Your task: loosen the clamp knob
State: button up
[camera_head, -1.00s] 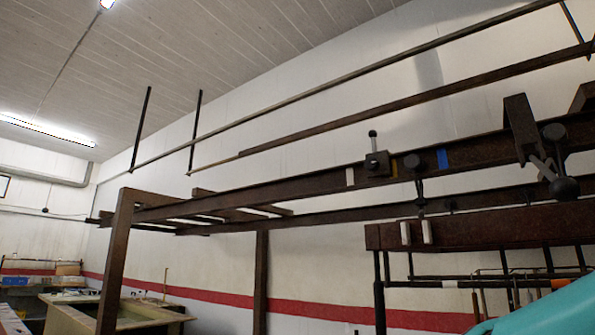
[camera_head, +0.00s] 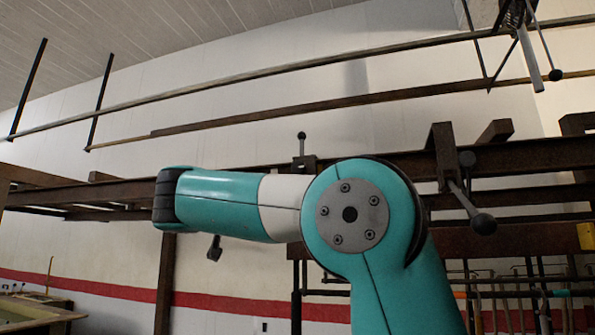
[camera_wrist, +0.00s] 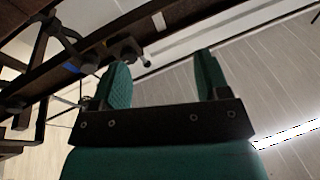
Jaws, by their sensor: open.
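The dark rail clamp (camera_head: 305,163) with an upright ball-topped stem (camera_head: 301,136) shows just above my arm in the head view. In the wrist view the clamp block (camera_wrist: 124,48) sits on the rail up and left of my gripper (camera_wrist: 158,72), its stem and ball pointing down right. A round dark knob (camera_wrist: 88,68) beside the blue mark shows left of my left finger; my arm hides that spot in the head view. I cannot tell which is the clamp knob. My gripper's two teal fingers are apart, with nothing between them.
A bracket (camera_head: 441,150) with a slanted lever ending in a ball (camera_head: 484,224) stands to the right on the rail. Long thin bars (camera_head: 300,110) run above it. The wrist view shows open ceiling (camera_wrist: 250,70) right of my fingers.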

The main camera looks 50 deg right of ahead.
aim_at(297, 167)
jog(key=s+d+r+m+g+h+p, duration=0.1)
jog(key=s+d+r+m+g+h, duration=0.2)
jog(key=s+r+m+g+h, duration=0.25)
jog(key=shift+y, duration=0.45)
jog(key=p+x, duration=0.4)
jog(key=x, duration=0.3)
jog(key=p+x, duration=0.4)
jog(key=x, duration=0.4)
jog(key=shift+w+d+r+p, duration=0.15)
jog(key=shift+w+r+p, duration=0.1)
jog(key=shift+w+p, duration=0.05)
jog(key=shift+w+d, duration=0.2)
jog(key=shift+d, duration=0.4)
jog(key=shift+c, duration=0.5)
jog(key=c, duration=0.8)
jog(key=shift+n+t, duration=0.25)
jog(key=shift+c, duration=0.2)
